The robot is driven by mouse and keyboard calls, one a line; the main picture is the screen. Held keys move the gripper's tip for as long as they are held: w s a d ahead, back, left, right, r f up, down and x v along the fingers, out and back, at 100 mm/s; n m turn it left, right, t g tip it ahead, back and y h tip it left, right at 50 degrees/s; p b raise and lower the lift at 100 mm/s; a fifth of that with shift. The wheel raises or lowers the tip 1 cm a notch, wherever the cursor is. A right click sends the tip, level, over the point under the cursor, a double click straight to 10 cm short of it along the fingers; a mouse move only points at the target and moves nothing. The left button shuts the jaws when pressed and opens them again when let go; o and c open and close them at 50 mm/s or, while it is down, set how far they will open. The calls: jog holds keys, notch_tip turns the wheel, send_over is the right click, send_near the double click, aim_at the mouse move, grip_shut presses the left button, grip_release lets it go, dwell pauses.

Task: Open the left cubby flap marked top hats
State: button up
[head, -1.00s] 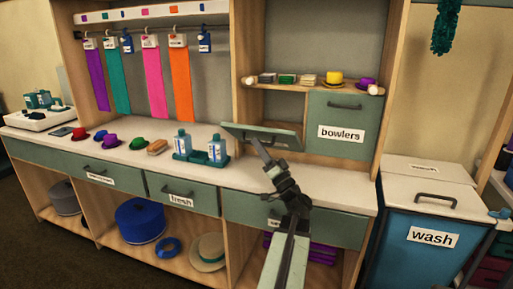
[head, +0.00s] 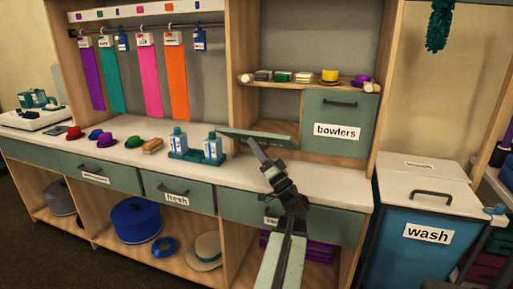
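The left cubby flap (head: 262,139) is swung down and out, nearly level, below the shelf and left of the shut flap marked bowlers (head: 338,131). I see it almost edge-on, and no top hats label shows. The left cubby (head: 272,107) stands open above it, with no hats visible inside. My gripper (head: 254,146) is at the near edge of the flap, coming from below and in front. Its fingertips are small and partly lost against the flap, so I cannot tell whether they grip it.
Bottles in a teal caddy (head: 200,153) stand on the counter (head: 330,185) just left of my gripper. Small hats (head: 106,140) and a brush lie farther left. A shelf (head: 300,86) with small items is above the cubbies. A blue wash bin (head: 415,245) stands at the right.

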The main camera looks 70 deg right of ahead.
jog(key=b+v, duration=0.4)
jog(key=v, duration=0.4)
jog(key=shift+d+b, duration=0.1)
jog(key=shift+b, duration=0.2)
